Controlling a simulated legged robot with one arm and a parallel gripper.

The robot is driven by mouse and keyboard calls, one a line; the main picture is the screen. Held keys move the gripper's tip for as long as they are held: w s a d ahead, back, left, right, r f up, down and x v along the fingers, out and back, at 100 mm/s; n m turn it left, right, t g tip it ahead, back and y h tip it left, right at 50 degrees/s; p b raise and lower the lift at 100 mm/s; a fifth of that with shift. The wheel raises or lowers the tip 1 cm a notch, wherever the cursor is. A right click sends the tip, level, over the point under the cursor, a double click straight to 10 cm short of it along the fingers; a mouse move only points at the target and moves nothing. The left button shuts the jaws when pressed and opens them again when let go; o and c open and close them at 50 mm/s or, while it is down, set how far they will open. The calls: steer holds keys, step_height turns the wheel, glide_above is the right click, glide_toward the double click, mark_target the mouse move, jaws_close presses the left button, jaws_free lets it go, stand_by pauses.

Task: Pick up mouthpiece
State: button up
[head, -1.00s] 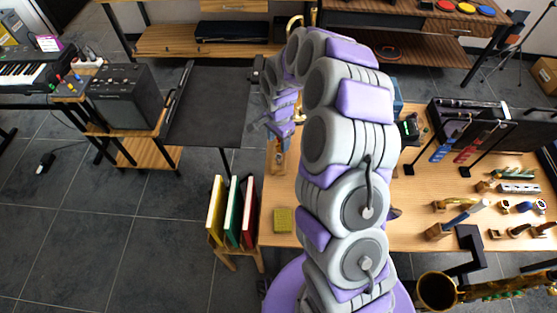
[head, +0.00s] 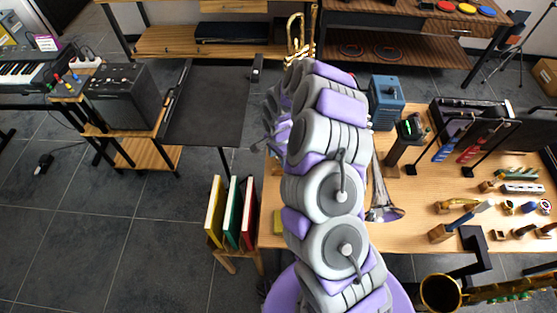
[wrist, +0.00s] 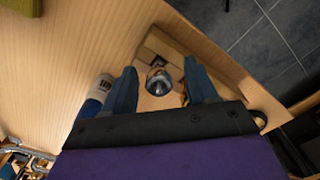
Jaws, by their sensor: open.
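The mouthpiece (wrist: 158,80) is a shiny silver cup in the wrist view. It sits at a wooden block or stand (wrist: 163,48) on the light wood table (wrist: 60,70). My gripper (wrist: 160,79) is open, with one blue-grey finger on each side of the mouthpiece in the picture. I cannot tell how far above it the fingertips are, and nothing is visibly gripped. In the head view my gripper (head: 270,138) is over the table's far left edge, partly hidden by my arm. The mouthpiece cannot be made out there.
A white and blue bottle-like object (wrist: 98,94) stands just left of the left finger. The table edge and dark floor (wrist: 225,35) lie to the right in the wrist view.

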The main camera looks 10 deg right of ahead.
jaws_close()
stand_by(0.5)
steer(key=shift+r, duration=0.1)
step_height(320, 180, up, 14)
steer(key=p, duration=0.2)
steer(key=shift+p, duration=0.3)
stand_by(0.5)
